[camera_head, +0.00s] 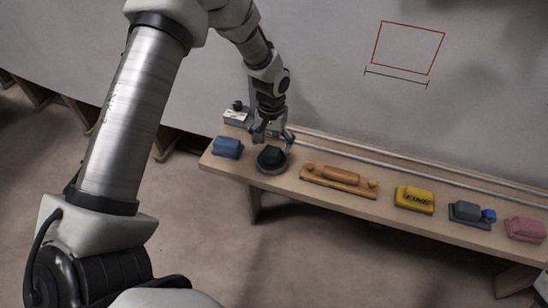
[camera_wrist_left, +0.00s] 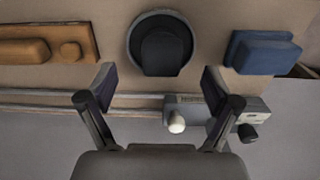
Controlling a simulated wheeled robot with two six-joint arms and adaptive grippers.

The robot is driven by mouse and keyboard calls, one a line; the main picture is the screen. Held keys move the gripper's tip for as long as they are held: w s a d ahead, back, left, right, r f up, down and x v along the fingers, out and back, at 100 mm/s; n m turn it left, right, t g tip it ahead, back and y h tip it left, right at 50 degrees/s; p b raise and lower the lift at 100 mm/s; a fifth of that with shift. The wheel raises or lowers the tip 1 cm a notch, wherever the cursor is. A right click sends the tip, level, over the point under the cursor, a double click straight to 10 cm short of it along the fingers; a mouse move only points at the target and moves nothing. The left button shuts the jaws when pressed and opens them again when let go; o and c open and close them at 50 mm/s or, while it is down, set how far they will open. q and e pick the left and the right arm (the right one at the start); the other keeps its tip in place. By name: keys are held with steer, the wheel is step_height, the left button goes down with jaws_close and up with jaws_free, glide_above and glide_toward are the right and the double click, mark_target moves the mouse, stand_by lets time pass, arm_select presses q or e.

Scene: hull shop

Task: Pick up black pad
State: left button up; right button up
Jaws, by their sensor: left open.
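The black pad (camera_head: 271,156) sits on a round grey base on the wooden bench, between a blue block and a wooden piece. In the left wrist view the black pad (camera_wrist_left: 162,52) lies ahead of the fingertips, near the top centre. My left gripper (camera_head: 272,137) is open and empty, close to the pad on its wall side. In the left wrist view my left gripper's two fingers (camera_wrist_left: 160,78) are spread apart, with nothing between them.
The bench (camera_head: 290,188) also holds a blue block (camera_head: 227,147), a wooden piece (camera_head: 338,178), a yellow block (camera_head: 414,199), a grey-blue tool (camera_head: 470,213) and a pink block (camera_head: 525,229). Metal rails (camera_head: 400,171) run along its back. A pale box with a knob (camera_head: 236,115) stands at the back left.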

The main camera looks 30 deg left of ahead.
mark_target(271, 151)
arm_select(q)
steer(key=f, duration=0.4)
steer(key=shift+a+f, duration=0.2)
steer(key=shift+f, duration=0.2)
steer(key=shift+d+r, duration=0.1)
steer(key=shift+c, duration=0.9)
steer(key=c, duration=1.1)
steer(key=shift+r, duration=0.45)
step_height(271, 151, up, 3)
steer(key=shift+s+f, duration=0.1)
steer(key=shift+s, duration=0.05)
steer(key=s+a, duration=0.1)
steer(key=s, duration=0.4)
steer(key=s+a+r+b, duration=0.1)
steer(key=s+a, duration=0.1)
steer(key=s, duration=0.3)
steer(key=s+a, duration=0.1)
steer(key=s, duration=0.4)
steer(key=shift+a+r+b, duration=0.15)
steer(key=shift+a+b, duration=0.05)
steer(key=shift+b, duration=0.1)
